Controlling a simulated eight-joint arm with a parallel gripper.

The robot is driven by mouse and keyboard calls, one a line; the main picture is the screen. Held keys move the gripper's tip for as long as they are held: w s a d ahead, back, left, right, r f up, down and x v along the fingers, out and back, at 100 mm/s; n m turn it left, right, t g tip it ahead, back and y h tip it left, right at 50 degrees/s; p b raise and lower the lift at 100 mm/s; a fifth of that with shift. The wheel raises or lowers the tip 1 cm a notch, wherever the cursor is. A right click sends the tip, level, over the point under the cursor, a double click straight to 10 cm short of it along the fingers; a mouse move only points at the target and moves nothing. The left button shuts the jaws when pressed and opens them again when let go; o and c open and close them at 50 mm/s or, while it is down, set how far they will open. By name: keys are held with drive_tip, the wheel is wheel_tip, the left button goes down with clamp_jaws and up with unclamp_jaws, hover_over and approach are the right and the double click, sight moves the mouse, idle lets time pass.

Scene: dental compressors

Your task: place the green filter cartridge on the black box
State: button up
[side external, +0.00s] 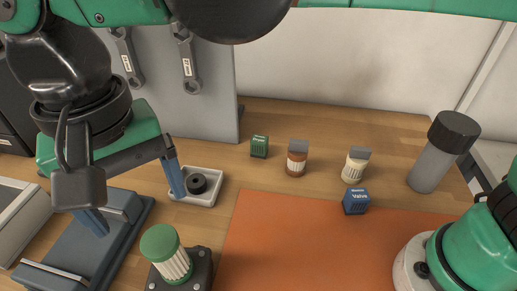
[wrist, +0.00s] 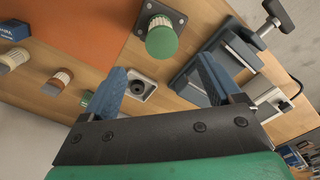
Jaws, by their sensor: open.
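A filter cartridge with a green cap and a pale pleated body (side external: 163,246) stands at the front left; its green cap also shows in the wrist view (wrist: 161,42). It appears to stand on a low dark square block with corner bolts (side external: 201,268), also partly visible in the wrist view (wrist: 174,14). This block is the nearest match to a black box, but I cannot tell for certain. My gripper (side external: 133,198) is open and empty, behind and left of the cartridge, with its blue fingers wide apart. In the wrist view its fingertips (wrist: 162,70) are apart from the cartridge.
A pale tray with a black ring (side external: 211,197) sits near one finger. A blue-grey vise (side external: 75,255) is at left. The orange mat (side external: 300,245) is mostly clear.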

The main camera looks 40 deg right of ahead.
drive_tip(key=shift+r, duration=0.35)
drive_tip(key=shift+w+d+r, duration=0.2)
drive_tip(key=shift+d, duration=0.1)
drive_tip(key=w+d+t+y, duration=0.1)
drive_tip(key=w+d, duration=0.1)
drive_tip(key=d, duration=0.6)
drive_tip(key=w+d+t+y, duration=0.1)
drive_tip(key=w+d+t, duration=0.15)
drive_tip(key=d, duration=0.45)
drive_tip(key=s+d+f+t+h, duration=0.1)
drive_tip(key=d+f+t, duration=0.1)
drive_tip(key=d, duration=0.5)
drive_tip(key=s+d+f+t+h, duration=0.1)
drive_tip(key=d+f, duration=0.3)
drive_tip(key=d, duration=0.4)
drive_tip(key=shift+s+d+f+t, duration=0.25)
drive_tip(key=shift+s+t, duration=0.1)
drive_tip(key=shift+s, duration=0.05)
